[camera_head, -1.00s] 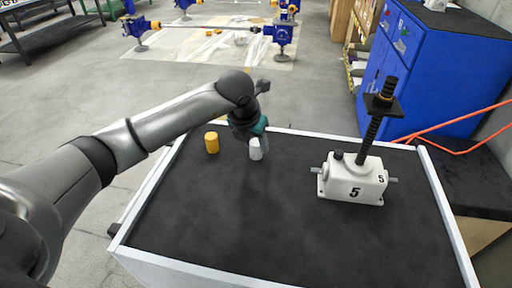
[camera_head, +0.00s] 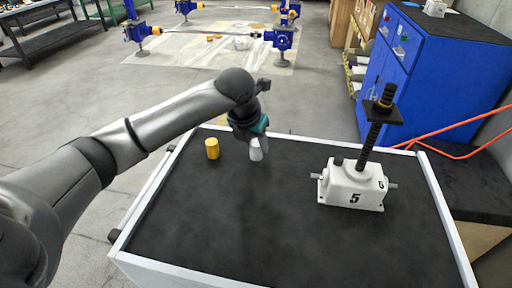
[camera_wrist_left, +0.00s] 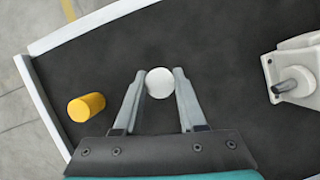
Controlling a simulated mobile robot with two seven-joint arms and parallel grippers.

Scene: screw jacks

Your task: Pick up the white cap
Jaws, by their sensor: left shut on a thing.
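The white cap (camera_head: 256,152) is near the back of the black-topped table, below my left gripper (camera_head: 257,143). In the left wrist view the round white top of the cap (camera_wrist_left: 159,83) sits between the two fingertips, and the left gripper (camera_wrist_left: 160,84) is shut on it. I cannot tell from the frames whether the cap is clear of the table top. The far side of the cap is hidden in the head view. My right gripper is not in view.
A yellow cap (camera_head: 212,148) stands to the left of the white one. A white screw jack (camera_head: 352,184) marked 5, with a black upright screw, stands at the right. The table has a raised light rim (camera_head: 437,205). Its front middle is clear.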

